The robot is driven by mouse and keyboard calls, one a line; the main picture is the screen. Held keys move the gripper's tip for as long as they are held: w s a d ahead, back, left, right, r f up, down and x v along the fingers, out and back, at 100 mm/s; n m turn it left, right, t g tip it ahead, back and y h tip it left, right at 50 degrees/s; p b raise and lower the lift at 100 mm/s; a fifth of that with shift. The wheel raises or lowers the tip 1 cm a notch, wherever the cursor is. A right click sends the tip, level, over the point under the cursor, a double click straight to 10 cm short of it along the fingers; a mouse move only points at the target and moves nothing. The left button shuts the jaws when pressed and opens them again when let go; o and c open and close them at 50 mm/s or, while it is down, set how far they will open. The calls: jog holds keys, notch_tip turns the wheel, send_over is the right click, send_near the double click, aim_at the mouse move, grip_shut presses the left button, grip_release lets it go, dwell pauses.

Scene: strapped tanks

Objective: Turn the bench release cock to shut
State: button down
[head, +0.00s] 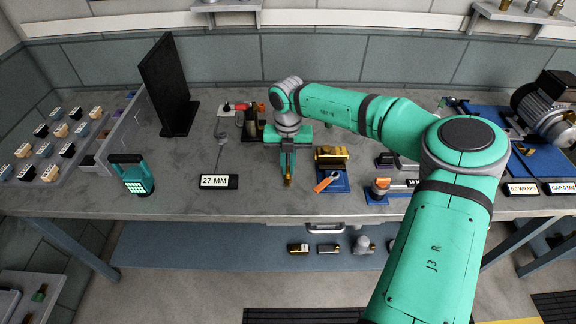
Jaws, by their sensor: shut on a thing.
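My gripper (288,178) points down over the bench, left of the blue mat. It is shut on a small brass-coloured piece (287,182), mostly hidden by the fingers. A brass fitting (331,154) lies on a small blue mat (338,185) just right of my gripper, with an orange-handled part (326,181) at the mat's front. Another small fitting with an orange top (381,185) sits further right. I cannot tell which of these is the release cock, nor whether it stands open or shut.
A sign reading 27 MM (219,181) and a teal lantern-like device (132,174) stand to the left. A black upright panel (167,85) is behind them. A motor (545,108) is at the far right. The bench front between sign and gripper is clear.

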aim_at(288, 170)
jog(key=c, duration=1.8)
grip_release()
jog(key=shift+c, duration=0.2)
notch_tip(288, 170, up, 11)
jog(key=shift+f, duration=0.15)
